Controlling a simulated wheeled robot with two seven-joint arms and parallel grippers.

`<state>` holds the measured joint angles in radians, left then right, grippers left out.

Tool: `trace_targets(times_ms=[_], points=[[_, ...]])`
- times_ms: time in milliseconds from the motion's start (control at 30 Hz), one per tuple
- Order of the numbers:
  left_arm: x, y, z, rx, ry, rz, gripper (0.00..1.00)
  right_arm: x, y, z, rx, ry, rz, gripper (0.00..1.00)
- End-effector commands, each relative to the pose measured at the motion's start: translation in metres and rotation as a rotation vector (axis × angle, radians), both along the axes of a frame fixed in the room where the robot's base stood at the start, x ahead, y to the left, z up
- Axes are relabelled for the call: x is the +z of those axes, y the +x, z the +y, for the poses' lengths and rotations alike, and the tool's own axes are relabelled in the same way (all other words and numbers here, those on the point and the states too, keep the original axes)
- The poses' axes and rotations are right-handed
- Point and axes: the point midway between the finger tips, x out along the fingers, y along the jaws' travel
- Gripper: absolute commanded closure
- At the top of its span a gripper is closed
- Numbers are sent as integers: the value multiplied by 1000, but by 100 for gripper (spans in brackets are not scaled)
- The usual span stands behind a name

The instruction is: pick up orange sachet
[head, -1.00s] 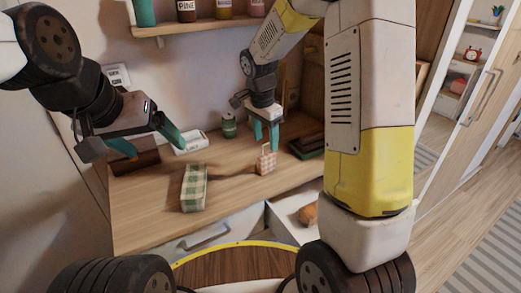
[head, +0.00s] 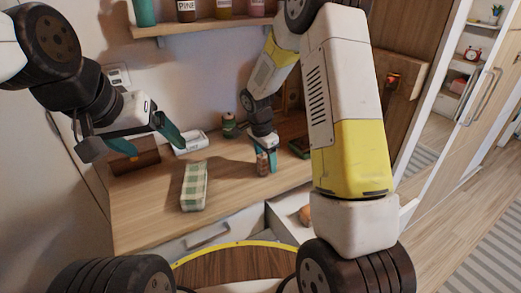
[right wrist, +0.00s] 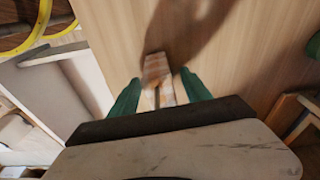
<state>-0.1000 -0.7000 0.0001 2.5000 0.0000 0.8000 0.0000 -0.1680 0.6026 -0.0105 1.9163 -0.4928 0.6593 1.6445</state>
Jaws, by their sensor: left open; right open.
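The orange sachet (head: 262,165), small and checked in orange and white, stands on the wooden desktop near its front edge. My right gripper (head: 265,155) is lowered over it, pointing down, with its teal fingers open. In the right wrist view the sachet (right wrist: 157,72) shows between the two open fingertips (right wrist: 160,84), with room on both sides. The fingers partly hide it in the head view. My left gripper (head: 146,143) is open and empty above the left part of the desk.
A brown box (head: 135,162), a white box (head: 190,142) and a green can (head: 229,125) stand further back. An open drawer (head: 285,222) below holds a round brown thing (head: 305,215). A shelf (head: 205,27) hangs above.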

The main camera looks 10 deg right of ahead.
Motion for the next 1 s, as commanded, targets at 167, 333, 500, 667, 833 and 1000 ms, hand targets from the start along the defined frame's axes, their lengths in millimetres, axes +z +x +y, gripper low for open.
trace_targets(times_ms=[167,333,500,667,833,1000], points=[[0,0,0,0,0,0,17,0,0,0,0,0,0,57],[0,0,0,0,0,0,17,1,0,0,0,0,0,91],[0,0,0,0,0,0,17,1,0,0,0,0,0,100],[0,0,0,0,0,0,17,1,0,0,0,0,0,100],[0,0,0,0,0,0,17,9,0,0,0,0,-1,100],[0,0,0,0,0,0,17,30,1,0,-1,0,-4,100]])
